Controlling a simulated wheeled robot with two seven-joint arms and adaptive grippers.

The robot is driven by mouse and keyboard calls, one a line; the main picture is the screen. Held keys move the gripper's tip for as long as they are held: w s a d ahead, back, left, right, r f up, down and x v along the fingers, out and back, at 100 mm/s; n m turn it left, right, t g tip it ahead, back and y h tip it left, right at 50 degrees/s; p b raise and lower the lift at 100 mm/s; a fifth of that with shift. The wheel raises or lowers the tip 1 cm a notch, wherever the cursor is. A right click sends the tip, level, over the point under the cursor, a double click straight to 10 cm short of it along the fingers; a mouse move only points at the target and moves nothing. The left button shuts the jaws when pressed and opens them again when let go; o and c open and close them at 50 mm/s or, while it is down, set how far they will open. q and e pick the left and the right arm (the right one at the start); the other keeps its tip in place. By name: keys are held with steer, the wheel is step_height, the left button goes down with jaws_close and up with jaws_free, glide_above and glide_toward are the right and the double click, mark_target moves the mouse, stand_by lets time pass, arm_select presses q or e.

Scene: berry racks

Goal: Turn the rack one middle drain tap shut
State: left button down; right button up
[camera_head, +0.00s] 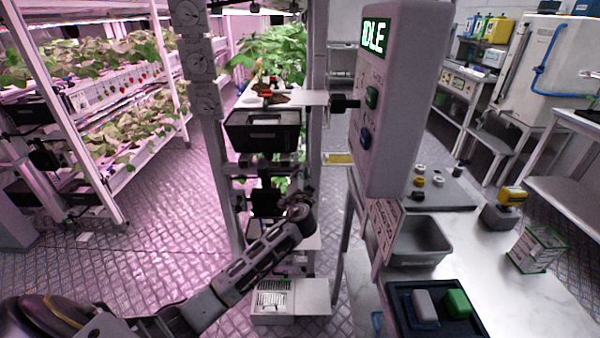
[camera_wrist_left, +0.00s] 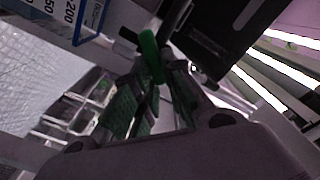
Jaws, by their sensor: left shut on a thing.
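A green tap handle (camera_wrist_left: 152,55) shows in the left wrist view, upright and slightly tilted, at the fingertips of my left gripper (camera_wrist_left: 154,86). The gripper's green-padded fingers are closed around the handle's lower part. In the head view my left arm reaches from the lower left to the rack (camera_head: 318,130) in the middle. There its wrist hides most of the gripper and the tap, so I cannot tell how far the tap is turned. My right gripper is not in view.
A black tank (camera_head: 262,131) sits on the rack above my left wrist. A white tray (camera_head: 285,303) stands low below it. A control box (camera_head: 393,100) reading IDLE and a bench with a grey bin (camera_head: 421,240) are right. Planted shelves (camera_head: 120,172) stand left, with open floor between.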

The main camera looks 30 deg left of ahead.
arm_select(q)
steer(key=shift+w+d+f+m+p, duration=0.1)
steer(key=shift+f+m+p, duration=0.15)
steer(key=shift+m+p, duration=0.9)
steer(key=shift+w+d+f+m+p, duration=0.15)
steer(key=shift+f+m+p, duration=0.15)
steer(key=shift+m, duration=1.7)
steer(key=shift+s+d+f+m+p, duration=0.15)
steer(key=shift+m+p, duration=0.6)
steer(key=shift+m, duration=0.8)
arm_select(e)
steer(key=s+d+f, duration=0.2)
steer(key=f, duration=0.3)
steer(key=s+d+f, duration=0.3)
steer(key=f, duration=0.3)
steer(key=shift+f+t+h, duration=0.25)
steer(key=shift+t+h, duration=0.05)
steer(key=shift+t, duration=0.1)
arm_select(q)
steer(key=c, duration=1.5)
jaws_free()
steer(key=shift+w+f, duration=0.1)
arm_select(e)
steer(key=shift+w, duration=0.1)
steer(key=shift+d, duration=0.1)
arm_select(q)
steer(key=shift+v, duration=6)
